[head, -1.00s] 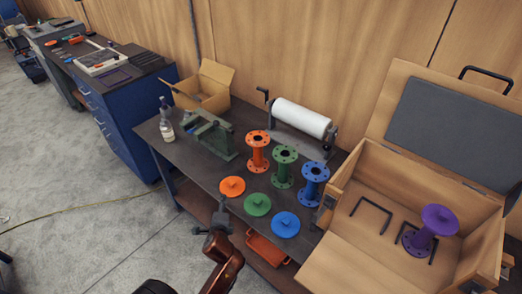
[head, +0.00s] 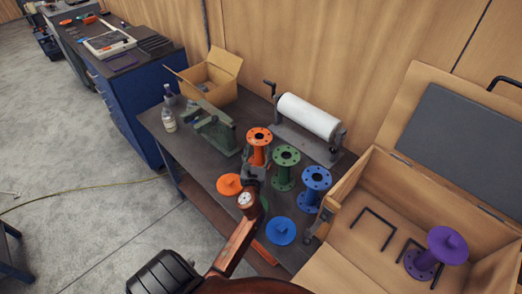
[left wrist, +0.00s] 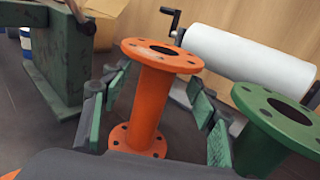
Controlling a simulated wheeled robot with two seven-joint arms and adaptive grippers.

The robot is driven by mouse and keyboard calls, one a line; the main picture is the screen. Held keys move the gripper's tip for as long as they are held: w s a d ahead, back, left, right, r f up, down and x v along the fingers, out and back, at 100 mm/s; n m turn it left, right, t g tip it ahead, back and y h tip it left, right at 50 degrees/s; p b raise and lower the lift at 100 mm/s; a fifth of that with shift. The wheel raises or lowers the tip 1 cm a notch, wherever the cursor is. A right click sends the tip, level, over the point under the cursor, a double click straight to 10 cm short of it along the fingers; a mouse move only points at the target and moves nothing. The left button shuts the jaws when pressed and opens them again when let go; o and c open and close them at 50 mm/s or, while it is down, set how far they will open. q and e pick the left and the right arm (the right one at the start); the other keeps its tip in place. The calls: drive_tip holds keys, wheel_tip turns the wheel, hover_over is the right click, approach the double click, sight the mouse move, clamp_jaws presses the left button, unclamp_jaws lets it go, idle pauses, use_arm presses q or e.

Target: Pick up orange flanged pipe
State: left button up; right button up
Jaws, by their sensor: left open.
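The orange flanged pipe (head: 259,148) stands upright on the dark workbench, left of the green flanged pipe (head: 285,166). In the left wrist view the orange pipe (left wrist: 153,95) stands between the spread green-padded fingers of my left gripper (left wrist: 158,115). The fingers appear apart from the pipe on both sides. In the head view my left gripper (head: 257,172) is in front of the orange pipe and hides its lower part. My right gripper is not in view.
The green pipe stands close on the right, with a blue flanged pipe (head: 315,187) beyond. Orange (head: 229,184) and blue (head: 281,231) lids lie in front. A green vise (head: 214,130) is at left, a white roll (head: 308,117) behind. A wooden crate (head: 350,262) holds a purple pipe (head: 422,264).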

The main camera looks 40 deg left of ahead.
sight(259, 140)
use_arm(q)
drive_tip(key=x, duration=0.4)
drive_tip(key=shift+w+a, duration=0.2)
drive_tip(key=shift+w, duration=0.05)
drive_tip(key=shift+w+a, duration=0.1)
drive_tip(key=shift+w, duration=0.05)
drive_tip(key=c, duration=1.5)
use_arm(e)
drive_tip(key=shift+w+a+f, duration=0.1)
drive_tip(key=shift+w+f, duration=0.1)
use_arm(q)
drive_tip(key=shift+r, duration=0.1)
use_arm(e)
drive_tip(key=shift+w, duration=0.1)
